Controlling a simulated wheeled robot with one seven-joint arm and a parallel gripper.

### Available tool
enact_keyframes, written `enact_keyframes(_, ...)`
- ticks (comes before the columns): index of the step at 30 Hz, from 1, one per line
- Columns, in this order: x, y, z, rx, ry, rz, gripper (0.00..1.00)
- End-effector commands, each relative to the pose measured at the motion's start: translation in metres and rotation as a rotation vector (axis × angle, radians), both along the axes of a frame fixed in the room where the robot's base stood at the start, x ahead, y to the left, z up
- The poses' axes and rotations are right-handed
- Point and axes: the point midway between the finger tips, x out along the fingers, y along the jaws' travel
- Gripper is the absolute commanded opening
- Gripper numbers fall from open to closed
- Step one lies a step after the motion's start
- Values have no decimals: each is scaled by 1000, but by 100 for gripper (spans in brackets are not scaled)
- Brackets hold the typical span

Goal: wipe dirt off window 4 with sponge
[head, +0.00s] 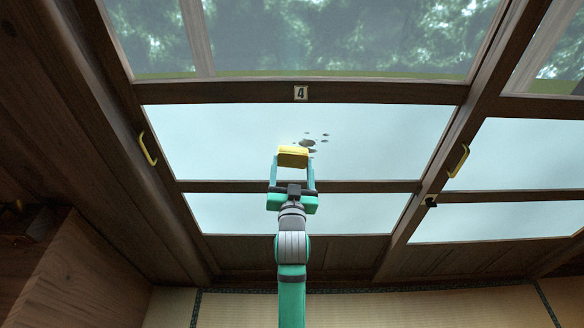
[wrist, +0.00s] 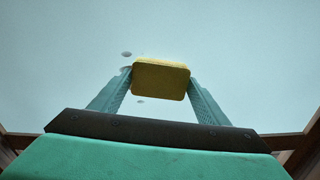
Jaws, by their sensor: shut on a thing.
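Window 4 has a pale frosted pane (head: 210,140) below a number plate (head: 301,93) that reads 4. A patch of grey dirt spots (head: 308,143) lies on this pane, right of its middle. My gripper (head: 293,167) is shut on a yellow sponge (head: 293,154), held between the fingertips in front of the pane. The sponge is just below and left of the largest spot and overlaps part of the patch in view. In the wrist view the sponge (wrist: 161,79) hides part of the dirt, with a spot (wrist: 126,55) showing at its upper left. I cannot tell whether the sponge touches the pane.
Dark wooden bars (head: 390,187) frame the panes. Yellow handles are on the left (head: 148,148) and right (head: 459,160) of the window. A wooden box-like piece (head: 70,270) stands at lower left. Tatami floor (head: 420,308) shows along the bottom.

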Motion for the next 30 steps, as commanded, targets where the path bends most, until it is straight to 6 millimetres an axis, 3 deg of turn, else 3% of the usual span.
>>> enact_keyframes(30,15,-2,0,0,0,-1,51)
